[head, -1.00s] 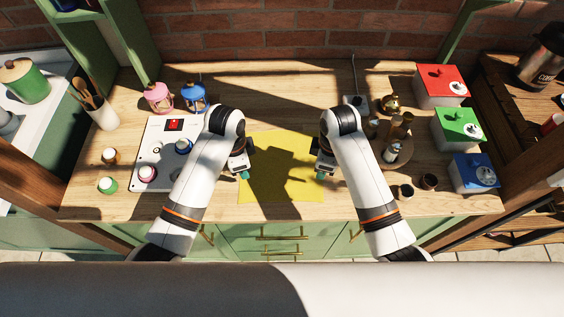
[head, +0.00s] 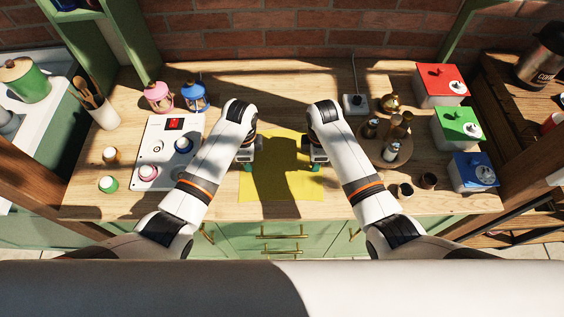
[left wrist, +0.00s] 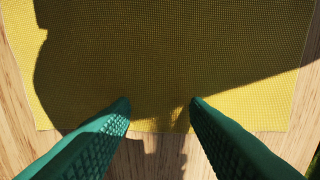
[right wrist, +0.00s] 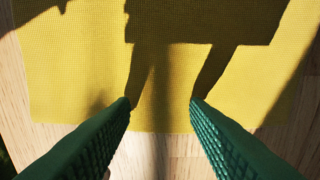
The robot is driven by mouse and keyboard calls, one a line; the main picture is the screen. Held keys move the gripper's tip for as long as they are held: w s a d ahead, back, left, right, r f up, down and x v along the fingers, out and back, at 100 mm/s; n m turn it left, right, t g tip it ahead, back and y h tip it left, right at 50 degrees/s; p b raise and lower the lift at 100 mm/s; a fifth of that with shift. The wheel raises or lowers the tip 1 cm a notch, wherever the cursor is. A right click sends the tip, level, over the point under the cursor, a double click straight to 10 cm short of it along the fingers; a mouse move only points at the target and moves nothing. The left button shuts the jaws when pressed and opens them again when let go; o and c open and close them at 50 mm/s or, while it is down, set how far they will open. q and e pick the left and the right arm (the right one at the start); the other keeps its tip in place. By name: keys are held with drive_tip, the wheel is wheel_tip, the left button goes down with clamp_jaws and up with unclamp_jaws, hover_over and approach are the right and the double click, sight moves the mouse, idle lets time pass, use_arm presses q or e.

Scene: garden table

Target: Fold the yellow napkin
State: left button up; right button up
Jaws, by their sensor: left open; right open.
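The yellow napkin (head: 281,190) lies flat and spread on the wooden table, partly in shadow. My left gripper (head: 244,166) is open above the napkin's left side. In the left wrist view the napkin (left wrist: 170,50) fills most of the picture, and the green fingertips (left wrist: 160,104) are apart at its edge with nothing between them. My right gripper (head: 316,166) is open above the napkin's right side. In the right wrist view its fingertips (right wrist: 160,104) are apart near the edge of the napkin (right wrist: 75,65). Whether the fingertips touch the cloth cannot be told.
The table behind the napkin is clear.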

use_arm(q)
drive_tip(key=shift+f, duration=0.2)
use_arm(e)
drive_tip(key=shift+f, duration=0.2)
use_arm(q)
clamp_jaws()
use_arm(e)
clamp_jaws()
use_arm(q)
drive_tip(key=shift+r, duration=0.15)
use_arm(e)
drive_tip(key=shift+r, duration=0.15)
